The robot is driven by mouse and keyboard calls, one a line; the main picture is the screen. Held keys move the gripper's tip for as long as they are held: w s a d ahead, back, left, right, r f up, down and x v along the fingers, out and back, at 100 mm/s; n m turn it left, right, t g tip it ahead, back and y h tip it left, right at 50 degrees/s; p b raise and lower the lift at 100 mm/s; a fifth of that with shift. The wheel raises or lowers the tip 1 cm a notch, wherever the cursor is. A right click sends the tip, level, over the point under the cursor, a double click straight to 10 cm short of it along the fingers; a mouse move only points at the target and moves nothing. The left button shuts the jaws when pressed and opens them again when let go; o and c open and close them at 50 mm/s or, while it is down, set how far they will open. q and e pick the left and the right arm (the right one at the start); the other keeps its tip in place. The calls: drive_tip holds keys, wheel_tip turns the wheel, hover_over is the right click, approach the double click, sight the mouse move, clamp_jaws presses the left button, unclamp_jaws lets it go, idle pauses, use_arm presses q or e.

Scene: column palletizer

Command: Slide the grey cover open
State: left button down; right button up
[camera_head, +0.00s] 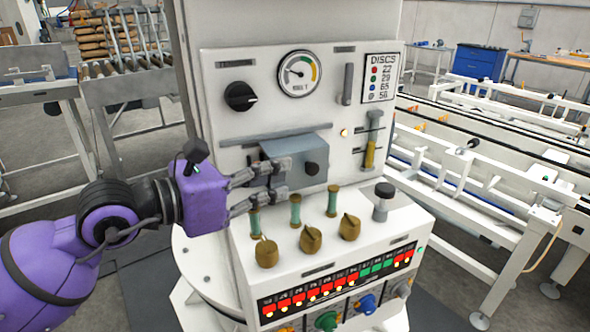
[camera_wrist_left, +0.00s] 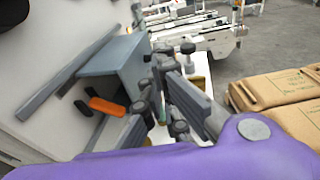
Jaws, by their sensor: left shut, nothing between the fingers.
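The grey cover (camera_head: 312,147) is a box-like piece on the front of the white panel, with a dark round knob (camera_head: 311,169) on its face. It also shows in the wrist view (camera_wrist_left: 112,62), beside my gripper. My left gripper (camera_head: 284,177) is at the cover's left and lower front, its fingertips close to the knob. Its jaws are shut with nothing held. In the wrist view the fingers (camera_wrist_left: 176,60) are just right of the cover; contact cannot be told. My right gripper is not in view.
A grey rail (camera_head: 275,136) runs above the cover. An orange lever (camera_wrist_left: 106,106) shows beside the cover. Below are green posts (camera_head: 295,209) and brass knobs (camera_head: 311,239) on the console. A dial (camera_head: 300,72), a black knob (camera_head: 240,96) and a yellow-marked slider (camera_head: 371,150) surround the cover.

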sight(315, 170)
use_arm(q)
drive_tip(key=x, duration=0.4)
drive_tip(key=shift+d, duration=0.15)
